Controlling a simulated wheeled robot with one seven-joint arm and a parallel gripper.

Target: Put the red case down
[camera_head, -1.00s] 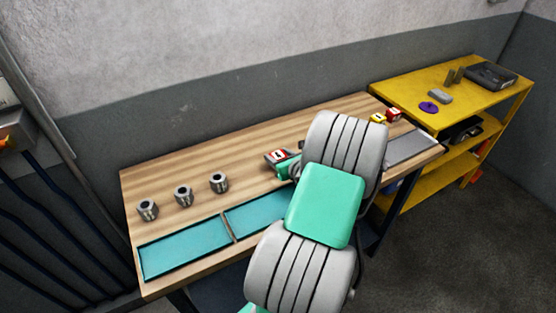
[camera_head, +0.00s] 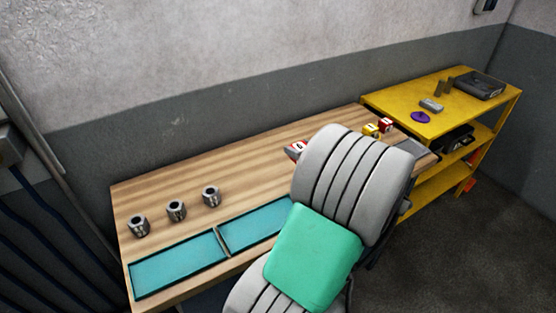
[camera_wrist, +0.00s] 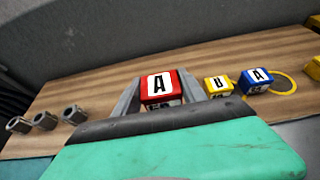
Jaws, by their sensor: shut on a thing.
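The red case (camera_wrist: 158,88) has a white label with a black A. It sits between the two fingers of my gripper (camera_wrist: 162,94), which is shut on it. In the head view the red case (camera_head: 296,148) shows at the left of my arm, over the back part of the wooden bench (camera_head: 250,163). My arm hides most of my gripper there. I cannot tell whether the case's underside touches the bench.
A yellow case (camera_wrist: 218,86) and a blue-looking case (camera_wrist: 257,80) stand to the right. Three metal nuts (camera_head: 176,210) stand at left, behind teal trays (camera_head: 180,263). A yellow shelf (camera_head: 400,98) adjoins the bench's right end. The bench between nuts and red case is clear.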

